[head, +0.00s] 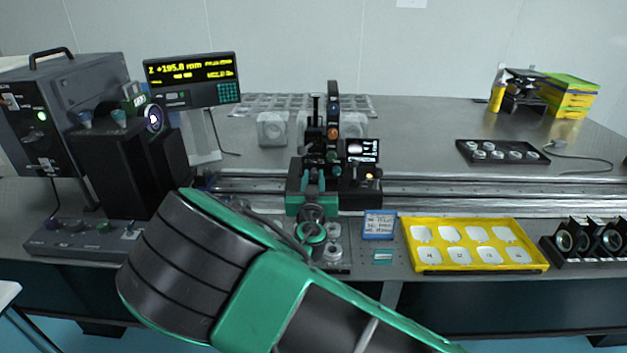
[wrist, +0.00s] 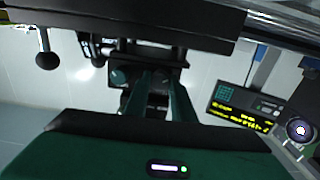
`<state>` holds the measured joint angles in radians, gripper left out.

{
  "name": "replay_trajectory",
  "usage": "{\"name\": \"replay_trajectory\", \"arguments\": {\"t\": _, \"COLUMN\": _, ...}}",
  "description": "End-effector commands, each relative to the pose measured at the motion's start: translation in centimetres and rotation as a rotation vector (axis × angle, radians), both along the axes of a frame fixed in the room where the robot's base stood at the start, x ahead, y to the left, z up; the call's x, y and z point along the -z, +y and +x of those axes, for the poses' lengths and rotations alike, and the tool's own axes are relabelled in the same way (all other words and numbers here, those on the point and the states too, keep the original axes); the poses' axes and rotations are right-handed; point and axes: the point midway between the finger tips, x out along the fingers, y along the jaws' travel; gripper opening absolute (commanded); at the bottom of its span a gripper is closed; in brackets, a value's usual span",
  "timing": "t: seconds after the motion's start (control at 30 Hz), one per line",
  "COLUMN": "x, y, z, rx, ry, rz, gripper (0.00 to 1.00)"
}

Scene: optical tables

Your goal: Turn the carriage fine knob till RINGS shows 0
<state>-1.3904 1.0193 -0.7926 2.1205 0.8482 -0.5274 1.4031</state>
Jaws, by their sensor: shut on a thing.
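The dark carriage (head: 362,188) stands on the long rail at the middle of the table, with posts and optics on it. My gripper (head: 312,178) reaches into its front from the near side. In the wrist view my gripper's fingers (wrist: 157,100) are closed around a small dark part under the carriage, which I take to be the fine knob; the fingers mostly hide it.
A small monitor (head: 362,150) on the carriage shows a bright spot. A yellow tray (head: 410,250) with white pieces and a blue-edged card (head: 380,225) lie right of my gripper. Black lens mounts (head: 590,240) stand far right. A dark lamp housing (head: 125,165) stands left.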

Motion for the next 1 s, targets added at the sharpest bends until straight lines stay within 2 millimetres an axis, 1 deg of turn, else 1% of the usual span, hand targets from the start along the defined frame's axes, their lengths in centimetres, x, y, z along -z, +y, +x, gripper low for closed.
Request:
{"name": "replay_trajectory", "arguments": {"t": 0.3, "x": 0.05, "y": 0.04, "z": 0.03, "rx": 0.000, "ry": 0.006, "rz": -0.159, "gripper": 0.01}}
{"name": "replay_trajectory", "arguments": {"t": 0.63, "x": 0.05, "y": 0.07, "z": -0.01, "rx": -0.001, "ry": 0.007, "rz": -0.178, "gripper": 0.01}}
{"name": "replay_trajectory", "arguments": {"t": 0.67, "x": 0.06, "y": 0.07, "z": -0.01, "rx": -0.001, "ry": 0.007, "rz": -0.178, "gripper": 0.25}}
{"name": "replay_trajectory", "arguments": {"t": 0.7, "x": 0.06, "y": 0.07, "z": -0.01, "rx": -0.001, "ry": 0.007, "rz": -0.178, "gripper": 0.35}}
{"name": "replay_trajectory", "arguments": {"t": 0.73, "x": 0.06, "y": 0.07, "z": -0.01, "rx": -0.001, "ry": 0.007, "rz": -0.178, "gripper": 0.42}}
{"name": "replay_trajectory", "arguments": {"t": 1.0, "x": 0.04, "y": 0.07, "z": -0.03, "rx": 0.000, "ry": 0.007, "rz": -0.177, "gripper": 0.42}}
